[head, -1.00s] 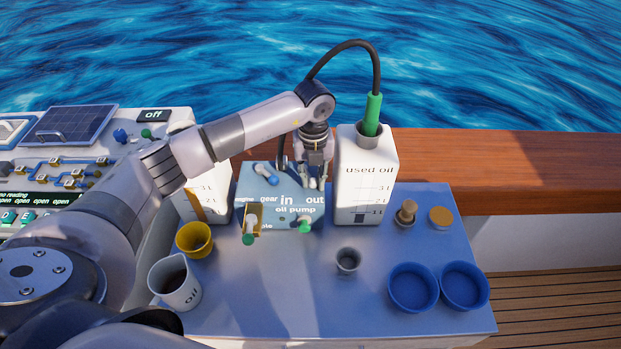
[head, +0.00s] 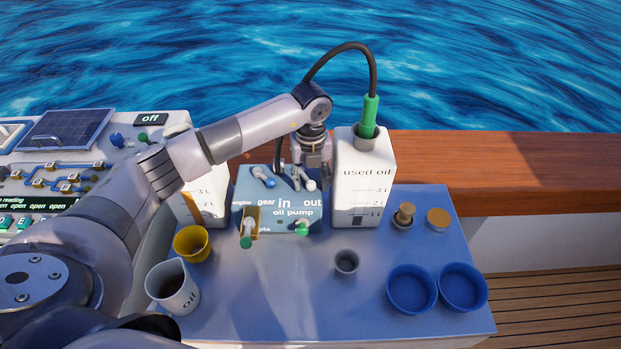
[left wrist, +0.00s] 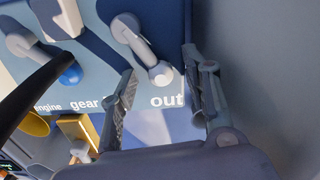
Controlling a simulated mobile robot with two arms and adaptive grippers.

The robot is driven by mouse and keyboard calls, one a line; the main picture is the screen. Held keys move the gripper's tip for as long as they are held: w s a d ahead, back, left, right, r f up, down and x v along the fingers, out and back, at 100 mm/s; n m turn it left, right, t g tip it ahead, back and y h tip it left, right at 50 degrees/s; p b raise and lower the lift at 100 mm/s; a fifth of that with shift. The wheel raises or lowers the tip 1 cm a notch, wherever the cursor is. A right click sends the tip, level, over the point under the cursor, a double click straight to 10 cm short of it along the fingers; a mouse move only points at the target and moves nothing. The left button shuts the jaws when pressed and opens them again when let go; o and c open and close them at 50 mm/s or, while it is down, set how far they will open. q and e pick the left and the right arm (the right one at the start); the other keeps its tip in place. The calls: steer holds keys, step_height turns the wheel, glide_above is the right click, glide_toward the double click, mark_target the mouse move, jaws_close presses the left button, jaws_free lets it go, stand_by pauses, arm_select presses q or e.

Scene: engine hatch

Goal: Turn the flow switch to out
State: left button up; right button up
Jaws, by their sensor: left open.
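The blue oil pump box (head: 283,211) stands on the table with "gear", "in" and "out" labels. The flow switch (head: 304,179) is a pale lever on its top. It also shows in the left wrist view (left wrist: 146,47), where its rounded tip lies just above the word "out". The word "in" is hidden there behind a finger. My left gripper (left wrist: 160,75) is open, with one finger on each side of the lever's tip and no clear contact. In the head view the left gripper (head: 313,168) is at the back right of the box. My right gripper is not in view.
The used oil canister (head: 366,195) with a green-ended hose (head: 369,115) stands close to the right of the pump. A blue-tipped lever (head: 264,177) is left of the flow switch. Green-tipped valves (head: 302,229) are at the front. Cups and blue bowls (head: 411,290) stand in front.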

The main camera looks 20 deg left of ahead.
mark_target(310, 182)
arm_select(q)
step_height(310, 182, up, 12)
stand_by(0.6)
